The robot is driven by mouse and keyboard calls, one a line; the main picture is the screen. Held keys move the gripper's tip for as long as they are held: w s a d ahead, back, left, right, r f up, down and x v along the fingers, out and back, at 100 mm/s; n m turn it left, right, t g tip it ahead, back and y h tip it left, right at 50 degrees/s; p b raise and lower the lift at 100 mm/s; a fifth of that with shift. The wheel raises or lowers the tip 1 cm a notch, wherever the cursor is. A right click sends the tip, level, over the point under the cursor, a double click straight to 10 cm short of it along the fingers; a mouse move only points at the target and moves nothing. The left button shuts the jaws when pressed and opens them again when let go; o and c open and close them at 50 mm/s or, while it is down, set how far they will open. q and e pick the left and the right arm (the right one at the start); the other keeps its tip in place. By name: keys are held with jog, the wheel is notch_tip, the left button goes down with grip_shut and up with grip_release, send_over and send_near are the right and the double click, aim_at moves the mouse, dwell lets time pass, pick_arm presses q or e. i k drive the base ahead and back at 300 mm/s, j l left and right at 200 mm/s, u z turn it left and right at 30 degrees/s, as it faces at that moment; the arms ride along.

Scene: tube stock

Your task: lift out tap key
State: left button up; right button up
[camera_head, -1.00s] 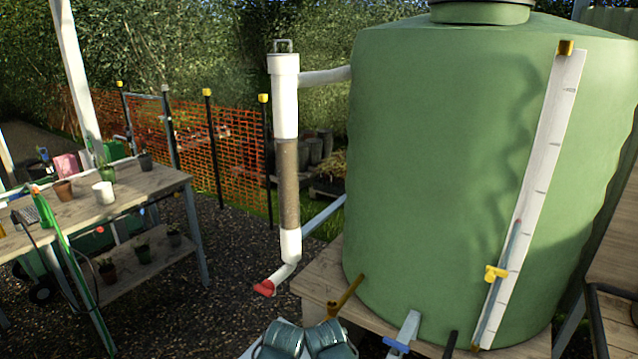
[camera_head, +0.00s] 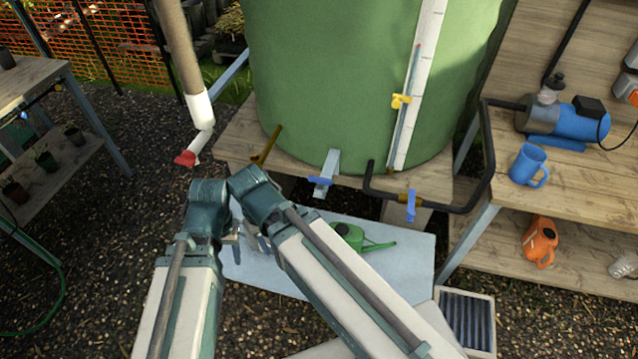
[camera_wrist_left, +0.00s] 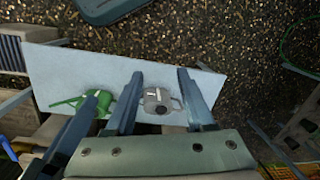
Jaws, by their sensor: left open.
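I cannot pick out a tap key in either view. My left gripper (camera_wrist_left: 160,75) is open and empty in the left wrist view, pointing down with its two fingers apart. A grey can with a handle and a dark round opening (camera_wrist_left: 160,102) shows between the fingers, on a pale blue board (camera_wrist_left: 60,72). A gap between gripper and can is hard to judge. In the head view my arm links largely cover that area.
A green watering can (camera_head: 352,237) lies beside the grey can. The green tank (camera_head: 330,80) stands behind, with a blue-handled tap (camera_head: 322,181) and a blue valve (camera_head: 411,205). Wooden shelving at right holds a blue mug (camera_head: 528,165) and an orange jug (camera_head: 540,241).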

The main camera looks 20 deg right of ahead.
aim_at(320, 181)
jog(key=i+l+z, duration=0.1)
jog(key=z, duration=0.3)
jog(key=i+l+z, duration=0.1)
jog(key=z, duration=0.25)
jog(key=i+l+z, duration=0.1)
jog(key=z, duration=0.3)
